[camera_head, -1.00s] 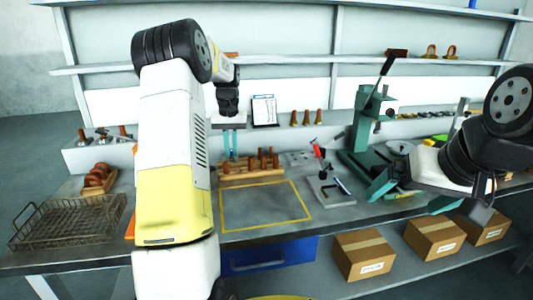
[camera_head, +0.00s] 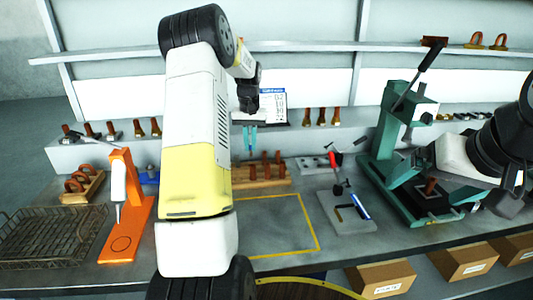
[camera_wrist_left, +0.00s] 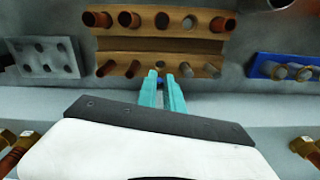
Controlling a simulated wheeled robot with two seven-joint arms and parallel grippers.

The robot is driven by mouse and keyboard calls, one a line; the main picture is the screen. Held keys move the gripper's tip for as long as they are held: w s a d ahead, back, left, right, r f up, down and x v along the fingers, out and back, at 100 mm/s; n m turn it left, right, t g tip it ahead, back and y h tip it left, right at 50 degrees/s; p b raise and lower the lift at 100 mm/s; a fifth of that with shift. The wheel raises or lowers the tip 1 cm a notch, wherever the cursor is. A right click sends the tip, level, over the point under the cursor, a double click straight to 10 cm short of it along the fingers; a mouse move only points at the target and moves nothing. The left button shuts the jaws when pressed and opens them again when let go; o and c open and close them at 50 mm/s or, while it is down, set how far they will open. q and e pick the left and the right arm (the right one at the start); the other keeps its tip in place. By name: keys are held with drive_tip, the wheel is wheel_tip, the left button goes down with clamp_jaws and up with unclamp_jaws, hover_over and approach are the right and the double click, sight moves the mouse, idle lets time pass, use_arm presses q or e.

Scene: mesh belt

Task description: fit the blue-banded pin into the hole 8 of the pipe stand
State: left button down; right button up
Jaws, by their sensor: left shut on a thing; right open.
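The pipe stand (camera_head: 262,184) is a wooden rack on the bench, holding several brown pins. In the left wrist view the stand (camera_wrist_left: 160,43) shows two rows of holes, some filled and some empty. My left gripper (camera_head: 249,140) has teal fingers pointing down just above the stand. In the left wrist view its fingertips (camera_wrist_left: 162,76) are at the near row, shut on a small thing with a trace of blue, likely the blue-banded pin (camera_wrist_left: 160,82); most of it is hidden. I cannot tell whether it touches a hole. My right gripper (camera_head: 508,200) is open at the right edge.
An orange stand (camera_head: 128,230) and a wire basket (camera_head: 50,240) are at left. A green press (camera_head: 390,150) stands at right. A grey plate (camera_head: 345,212) with tools lies before it. A grey holed block (camera_wrist_left: 45,57) and a blue rack (camera_wrist_left: 285,68) flank the stand.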

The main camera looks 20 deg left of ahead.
use_arm(q)
drive_tip(key=shift+f, duration=2.65)
drive_tip(key=shift+f, duration=0.1)
drive_tip(key=c, duration=1.5)
unclamp_jaws()
